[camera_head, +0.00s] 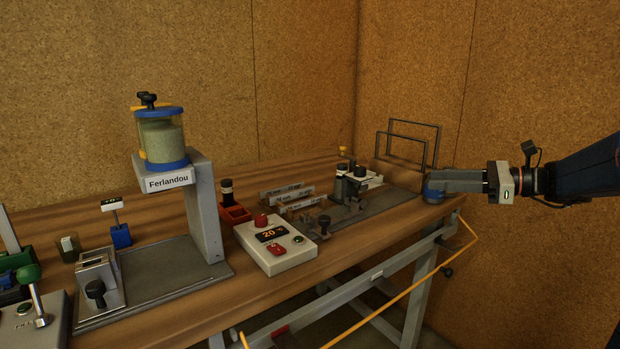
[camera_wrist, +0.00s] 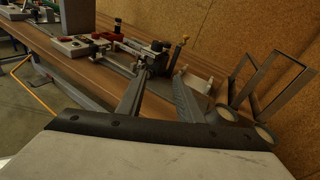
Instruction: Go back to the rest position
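My gripper (camera_head: 432,183) reaches in from the right in the head view, over the right end of the workbench. In the wrist view its two fingers (camera_wrist: 160,76) stand apart with nothing visible between them. Two dark upright frames (camera_head: 411,143) stand behind it near the corner; they also show at the right in the wrist view (camera_wrist: 258,85). A small blue round object (camera_head: 433,194) shows just below the fingers in the head view. I cannot tell whether the fingers touch it.
The wooden bench (camera_head: 245,297) holds a jar stand labelled Ferlandou (camera_head: 205,210), a control box (camera_head: 276,246) reading 20, and a dark fixture (camera_head: 352,190) left of my gripper. Corkboard walls (camera_head: 300,75) close the back and right. An orange bar (camera_head: 400,292) runs along the bench front.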

